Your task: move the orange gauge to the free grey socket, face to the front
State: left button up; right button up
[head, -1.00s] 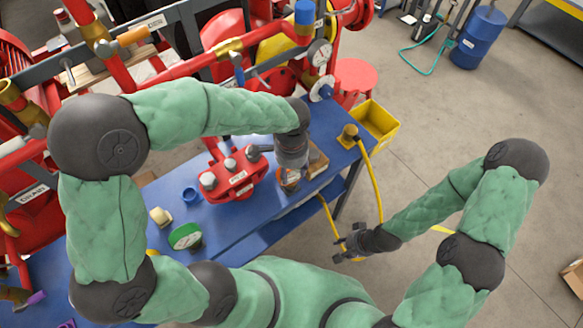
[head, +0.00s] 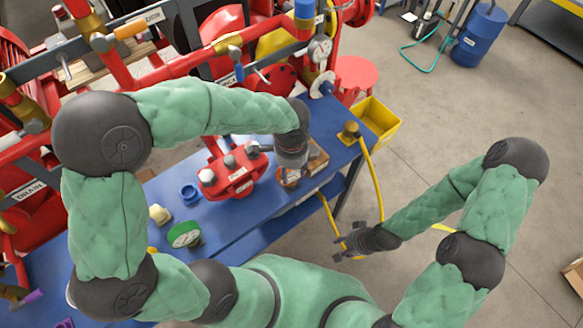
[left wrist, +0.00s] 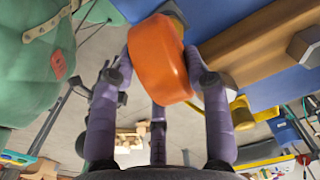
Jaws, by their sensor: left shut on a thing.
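The orange gauge (left wrist: 160,60) is between the two purple fingers of my left gripper (left wrist: 160,75) in the left wrist view, gripped at its sides. Its face does not show there. In the head view my left gripper (head: 290,165) points down over the right end of the bench, right of the red manifold (head: 232,182) with several grey fittings on top. I cannot tell which grey socket is free. My right gripper (head: 352,245) hangs low in front of the bench, apart from everything; its fingers are too small to read.
A green gauge (head: 183,235), a blue ring (head: 190,194) and a cream part (head: 160,214) stand on the blue bench (head: 222,228). A brown block (head: 318,158) lies beside my left gripper. A yellow bin (head: 378,120) and red pipework bound the area.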

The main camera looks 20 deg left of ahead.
pick_arm(q)
jog(key=o, duration=1.4)
jog(key=shift+c, duration=0.2)
jog(key=shift+r, duration=0.1)
notch_tip(320, 180, up, 12)
